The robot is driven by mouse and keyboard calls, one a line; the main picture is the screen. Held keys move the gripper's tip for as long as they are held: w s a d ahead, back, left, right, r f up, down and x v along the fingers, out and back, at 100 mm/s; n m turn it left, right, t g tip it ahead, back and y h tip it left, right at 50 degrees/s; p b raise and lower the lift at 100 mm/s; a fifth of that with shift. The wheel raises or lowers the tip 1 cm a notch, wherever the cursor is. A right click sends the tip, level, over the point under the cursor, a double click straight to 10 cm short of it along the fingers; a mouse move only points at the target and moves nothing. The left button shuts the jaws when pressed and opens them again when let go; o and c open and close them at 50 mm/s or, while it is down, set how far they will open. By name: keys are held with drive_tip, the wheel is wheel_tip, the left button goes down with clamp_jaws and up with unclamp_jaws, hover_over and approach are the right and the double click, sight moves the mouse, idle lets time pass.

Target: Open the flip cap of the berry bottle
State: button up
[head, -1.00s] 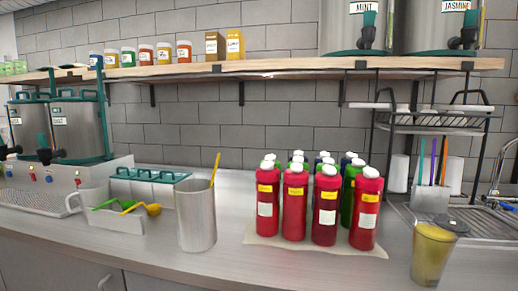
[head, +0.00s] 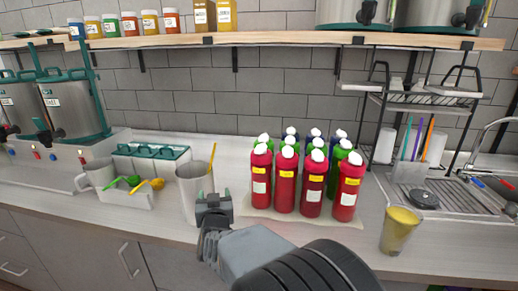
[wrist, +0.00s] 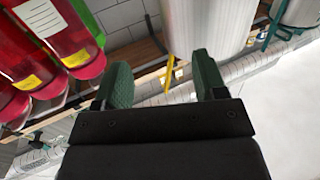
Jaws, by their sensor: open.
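Several bottles with white caps stand in rows on a mat. The front row is red: the leftmost red bottle (head: 261,182), a second (head: 285,186), a third (head: 312,192) and the rightmost (head: 347,193), each with yellow and white labels. I cannot read which is berry, and the caps look closed. Green and dark bottles behind are partly hidden. My gripper (head: 213,200) is open and empty, left of the leftmost red bottle and in front of the metal pitcher (head: 189,188). In the wrist view, my open gripper (wrist: 160,82) has red bottles (wrist: 65,35) to its left.
The metal pitcher (wrist: 208,30) with a yellow stick stands close to my fingers. A yellow cup (head: 399,230) stands right of the bottles, beside a dark lid (head: 424,199) and a drying rack (head: 425,100). A wooden shelf (head: 270,42) runs above. Counter is free in front of the mat.

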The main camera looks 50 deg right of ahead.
sight(258, 154)
drive_tip(key=s+d+r+m+g+h, duration=0.45)
drive_tip(key=s+d+h, duration=0.25)
drive_tip(key=h, duration=0.2)
drive_tip(key=shift+m+t, duration=0.25)
drive_tip(key=p+x, duration=0.4)
drive_tip(key=x, duration=0.9)
drive_tip(key=shift+w+d+r, duration=0.15)
drive_tip(key=shift+d, duration=0.05)
clamp_jaws()
